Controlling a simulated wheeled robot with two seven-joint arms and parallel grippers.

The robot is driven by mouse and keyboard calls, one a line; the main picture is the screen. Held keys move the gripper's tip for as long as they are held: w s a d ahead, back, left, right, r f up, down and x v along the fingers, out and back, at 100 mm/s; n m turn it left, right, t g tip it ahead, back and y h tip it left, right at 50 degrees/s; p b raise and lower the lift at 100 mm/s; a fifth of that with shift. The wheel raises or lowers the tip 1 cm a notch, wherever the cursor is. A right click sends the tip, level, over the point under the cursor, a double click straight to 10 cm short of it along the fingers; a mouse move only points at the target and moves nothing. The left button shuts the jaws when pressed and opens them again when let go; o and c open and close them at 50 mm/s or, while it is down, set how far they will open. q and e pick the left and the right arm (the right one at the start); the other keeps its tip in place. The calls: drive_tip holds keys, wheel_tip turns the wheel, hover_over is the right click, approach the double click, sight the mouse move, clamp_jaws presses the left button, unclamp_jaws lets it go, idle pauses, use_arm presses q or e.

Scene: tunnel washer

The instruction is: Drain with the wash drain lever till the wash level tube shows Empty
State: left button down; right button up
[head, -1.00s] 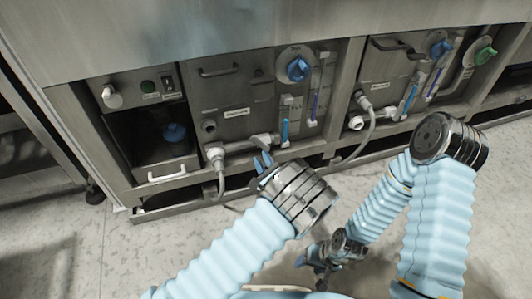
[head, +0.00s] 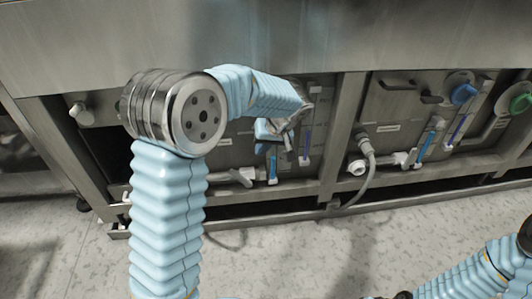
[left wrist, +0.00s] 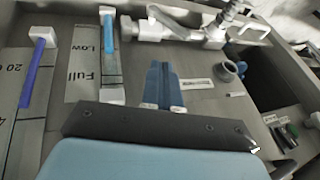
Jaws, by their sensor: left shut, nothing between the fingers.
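The left panel's wash level tube (head: 273,166) is a slim light-blue tube. The left wrist view shows this tube (left wrist: 109,45) beside a plate reading "Full" and "Low". Its stronger blue ends about level with "Low"; I cannot read "Empty". The pale drain lever (head: 236,177) sits on the pipe low on the panel, left of the tube. The drain lever and valve (left wrist: 165,25) show upside down in the left wrist view. My left gripper (head: 274,140) is in front of the panel; its blue fingers (left wrist: 160,83) are shut and empty, apart from the lever. My right gripper's fingers are out of view.
A dark-blue tube (head: 307,145) stands right of the level tube. A similar panel with a blue knob (head: 463,94) and a hanging hose (head: 369,160) is further right. My left arm covers much of the left panel. Floor (head: 270,265) is open in front.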

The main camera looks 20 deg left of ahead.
use_arm(q)
drive_tip(key=b, duration=0.1)
approach(240, 178)
drive_tip(key=w+f, duration=0.2)
drive_tip(key=w, duration=0.1)
drive_tip(key=a, duration=0.1)
drive_tip(key=s+a+f, duration=0.1)
drive_tip(key=a, duration=0.1)
drive_tip(key=shift+s+a+f+b, duration=0.1)
drive_tip(key=shift+s+f+b, duration=0.2)
drive_tip(key=shift+b, duration=0.1)
